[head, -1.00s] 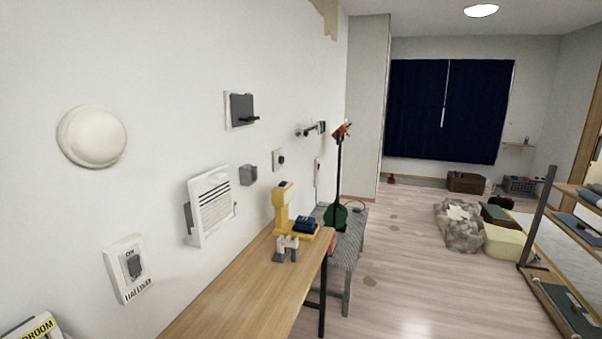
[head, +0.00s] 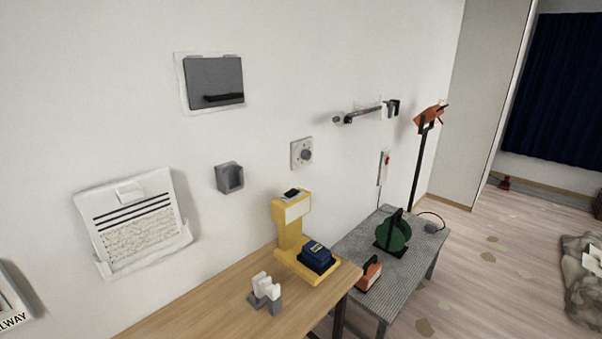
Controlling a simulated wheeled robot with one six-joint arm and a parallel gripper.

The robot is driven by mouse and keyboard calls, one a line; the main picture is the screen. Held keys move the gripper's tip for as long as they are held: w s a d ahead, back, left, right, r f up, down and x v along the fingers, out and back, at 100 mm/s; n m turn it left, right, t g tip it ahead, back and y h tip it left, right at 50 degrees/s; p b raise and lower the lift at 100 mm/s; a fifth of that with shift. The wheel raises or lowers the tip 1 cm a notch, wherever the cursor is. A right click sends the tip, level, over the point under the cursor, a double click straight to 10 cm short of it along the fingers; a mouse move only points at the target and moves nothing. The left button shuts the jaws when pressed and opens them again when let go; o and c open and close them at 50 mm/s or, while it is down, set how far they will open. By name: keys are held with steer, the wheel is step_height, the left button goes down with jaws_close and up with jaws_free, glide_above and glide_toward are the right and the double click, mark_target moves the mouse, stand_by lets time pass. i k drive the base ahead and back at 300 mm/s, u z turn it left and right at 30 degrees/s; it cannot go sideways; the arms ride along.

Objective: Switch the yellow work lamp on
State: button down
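The yellow work lamp (head: 291,222) stands upright on the far right end of the wooden table (head: 205,300), close to the wall. Its head has a pale front panel facing right and a small dark part (head: 292,194) on top that may be a switch. A dark blue battery-like block (head: 317,256) sits on its yellow base. I cannot tell from the panel whether the lamp is lit. My gripper is not in view.
A grey and white holder (head: 265,292) stands in front of the lamp. A grey bench (head: 407,262) with a green reel (head: 393,234) and an orange tool (head: 369,274) is beyond the table. Wall fittings include a dark box (head: 215,80) and a dial (head: 302,153).

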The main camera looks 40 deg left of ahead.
mark_target(292, 192)
steer(key=u, duration=0.6)
steer(key=i, duration=1.1)
steer(key=u, duration=1.65)
steer(key=i, duration=0.65)
steer(key=u, duration=0.55)
